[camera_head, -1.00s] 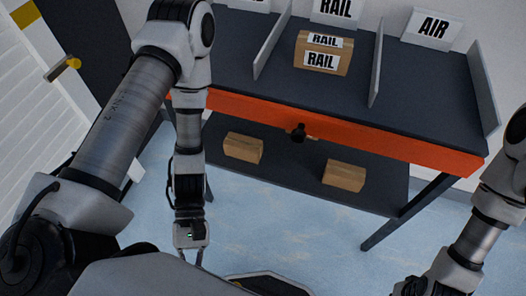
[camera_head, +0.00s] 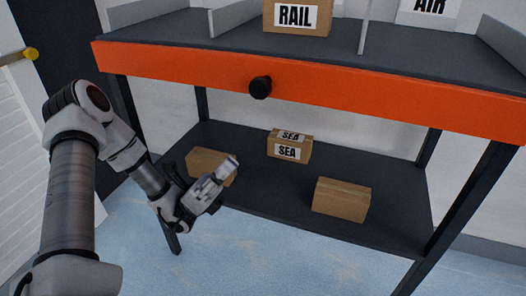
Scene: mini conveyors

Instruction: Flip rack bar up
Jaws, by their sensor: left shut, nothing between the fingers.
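The orange bar (camera_head: 350,92) runs along the front edge of the rack's upper shelf. A black round knob (camera_head: 260,87) sticks out from its front face. My left gripper (camera_head: 231,165) is shut and empty. It is below the bar and the knob, apart from both, and points up and to the right. In the picture it covers part of a plain cardboard box (camera_head: 205,160) on the lower shelf. My right gripper is out of view.
The lower shelf (camera_head: 255,195) also holds a box labelled SEA (camera_head: 290,146) and a plain box (camera_head: 341,200). A RAIL box (camera_head: 297,17) stands on the upper shelf (camera_head: 200,30) between grey dividers. Dark legs (camera_head: 455,215) support the rack. Blue floor in front is clear.

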